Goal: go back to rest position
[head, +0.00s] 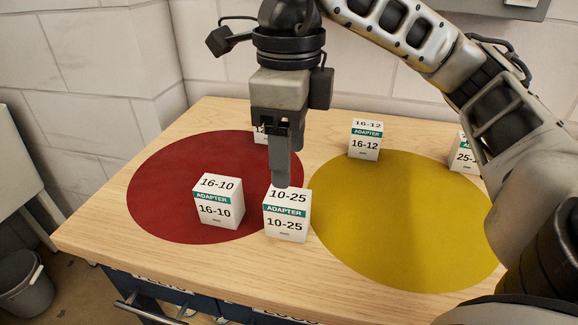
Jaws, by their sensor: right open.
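My right gripper (281,172) points down over the wooden bench, seen edge-on, with its fingertips at or just above the top of the white 10-25 adapter box (286,226). I cannot tell whether they touch it. That box stands upright between the red disc (160,205) and the yellow disc (400,230), at the red disc's right edge. A 16-10 adapter box (219,211) stands upright on the red disc. My left gripper is not in view.
A 16-12 box (365,143) stands behind the yellow disc. Another box (463,156) is partly hidden by my right arm, and one (261,134) by my gripper. The bench (93,228) has a wall behind it. A grey bin (24,284) stands at lower left.

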